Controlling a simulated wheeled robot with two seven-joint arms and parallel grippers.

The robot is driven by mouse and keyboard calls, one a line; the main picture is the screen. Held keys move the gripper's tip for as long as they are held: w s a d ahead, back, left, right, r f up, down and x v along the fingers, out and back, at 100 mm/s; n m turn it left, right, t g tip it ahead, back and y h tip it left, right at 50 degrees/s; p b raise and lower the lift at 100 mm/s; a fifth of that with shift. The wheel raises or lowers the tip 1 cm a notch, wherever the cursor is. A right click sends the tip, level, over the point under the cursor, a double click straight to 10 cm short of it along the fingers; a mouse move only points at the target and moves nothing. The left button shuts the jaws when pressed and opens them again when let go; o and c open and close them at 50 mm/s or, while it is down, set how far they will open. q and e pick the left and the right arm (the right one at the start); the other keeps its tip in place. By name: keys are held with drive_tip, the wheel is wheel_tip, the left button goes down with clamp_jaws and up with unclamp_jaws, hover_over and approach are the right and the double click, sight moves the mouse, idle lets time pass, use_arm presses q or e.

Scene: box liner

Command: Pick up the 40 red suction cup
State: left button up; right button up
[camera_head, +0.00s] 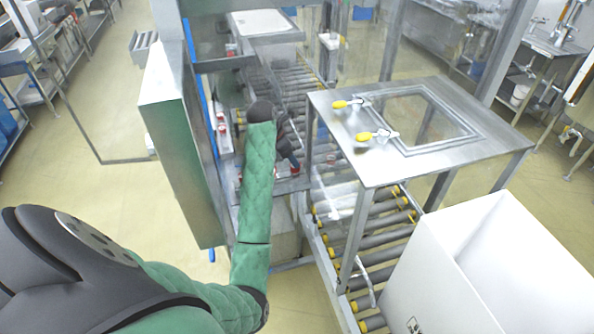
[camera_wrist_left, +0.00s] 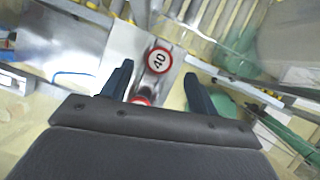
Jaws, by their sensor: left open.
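In the left wrist view a round white disc with a red ring and a black "40" (camera_wrist_left: 158,61) lies on a grey metal surface, just beyond and between my fingertips. A smaller red and white round part (camera_wrist_left: 141,101) shows nearer, between the fingers, partly hidden by the gripper body. My left gripper (camera_wrist_left: 158,71) is open, its two dark fingers apart with nothing held between them. In the head view my left gripper (camera_head: 287,143) reaches down over the metal ledge, and small red parts (camera_head: 295,171) show just below it. My right gripper is in neither view.
A roller conveyor (camera_head: 385,245) runs beneath a metal stand with a framed window and yellow-handled clamps (camera_head: 374,136). A large open white box (camera_head: 490,270) sits at the lower right. A tall metal cabinet (camera_head: 180,150) stands left of my arm.

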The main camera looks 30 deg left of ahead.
sight(295, 171)
use_arm(q)
drive_tip(key=shift+w+d+f, duration=0.1)
drive_tip(key=shift+d+f, duration=0.05)
drive_tip(key=shift+f, duration=0.15)
drive_tip(key=x, duration=0.4)
drive_tip(key=shift+w+a+f, duration=0.1)
drive_tip(key=shift+a+f, duration=0.15)
drive_tip(key=shift+w+d+f, duration=0.15)
drive_tip(key=shift+d+f, duration=0.1)
drive_tip(key=shift+f, duration=0.25)
drive_tip(key=shift+c, duration=0.4)
drive_tip(key=c, duration=1)
